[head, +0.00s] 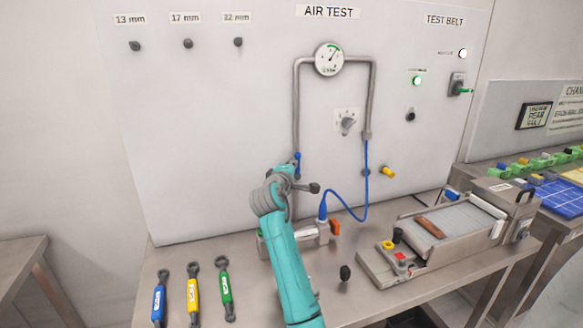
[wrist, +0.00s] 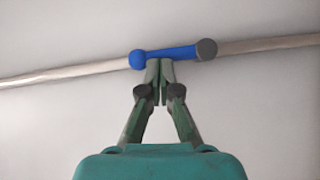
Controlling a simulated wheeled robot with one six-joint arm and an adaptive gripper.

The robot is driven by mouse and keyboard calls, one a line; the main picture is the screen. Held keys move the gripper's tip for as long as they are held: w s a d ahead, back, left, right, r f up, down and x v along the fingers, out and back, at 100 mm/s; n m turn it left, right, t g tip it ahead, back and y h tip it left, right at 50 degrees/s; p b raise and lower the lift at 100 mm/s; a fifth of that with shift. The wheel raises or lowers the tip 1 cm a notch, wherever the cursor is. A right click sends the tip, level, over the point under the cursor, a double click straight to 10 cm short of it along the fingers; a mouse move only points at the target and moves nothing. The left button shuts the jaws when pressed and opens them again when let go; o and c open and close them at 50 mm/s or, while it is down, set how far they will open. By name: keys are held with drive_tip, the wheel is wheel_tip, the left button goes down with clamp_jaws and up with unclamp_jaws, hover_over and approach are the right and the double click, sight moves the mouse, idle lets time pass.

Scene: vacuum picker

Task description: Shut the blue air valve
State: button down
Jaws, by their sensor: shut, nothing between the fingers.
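The blue air valve lever (head: 297,158) is on the left vertical pipe of the air test panel, low down beside my arm's end. In the wrist view the blue lever (wrist: 175,54) lies nearly along the grey pipe (wrist: 70,73), with a grey hub (wrist: 207,49) at one end and a blue ball (wrist: 137,60) at the other. My gripper (wrist: 160,68) is shut and empty. Its fingertips are at the lever's side, nearer the ball end; I cannot tell whether they touch it. In the head view my arm partly hides the valve area.
A pressure gauge (head: 329,59) tops the pipe loop, with a grey knob (head: 348,123) inside it. A blue hose (head: 366,180) runs down to a fixture on the bench. Coloured-handled tools (head: 193,295) lie front left. A belt unit (head: 455,225) stands at right.

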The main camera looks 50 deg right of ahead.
drive_tip(key=shift+s+d+r+m+y, duration=0.1)
drive_tip(key=shift+d+m+y, duration=0.1)
drive_tip(key=shift+m+y, duration=0.1)
drive_tip(key=d+m+y, duration=0.1)
drive_tip(key=s+d+m+y, duration=0.1)
drive_tip(key=m, duration=0.1)
drive_tip(key=s+d+m+y, duration=0.1)
drive_tip(key=m+y, duration=0.1)
drive_tip(key=shift+d+r, duration=0.1)
drive_tip(key=shift+r, duration=0.05)
drive_tip(key=d+m+y, duration=0.1)
drive_tip(key=s+f+m+t+y, duration=0.1)
drive_tip(key=shift+d+m+y, duration=0.3)
drive_tip(key=shift+d+y, duration=0.1)
drive_tip(key=shift+s+d+f+m+t+y, duration=0.2)
drive_tip(key=shift+f+m+y, duration=0.15)
drive_tip(key=shift+y, duration=0.15)
drive_tip(key=shift+s+d+f+m+t+y, duration=0.1)
drive_tip(key=shift+d+f+m+t+y, duration=0.2)
drive_tip(key=shift+y, duration=0.2)
drive_tip(key=shift+f, duration=0.2)
drive_tip(key=shift+s+d+f, duration=0.1)
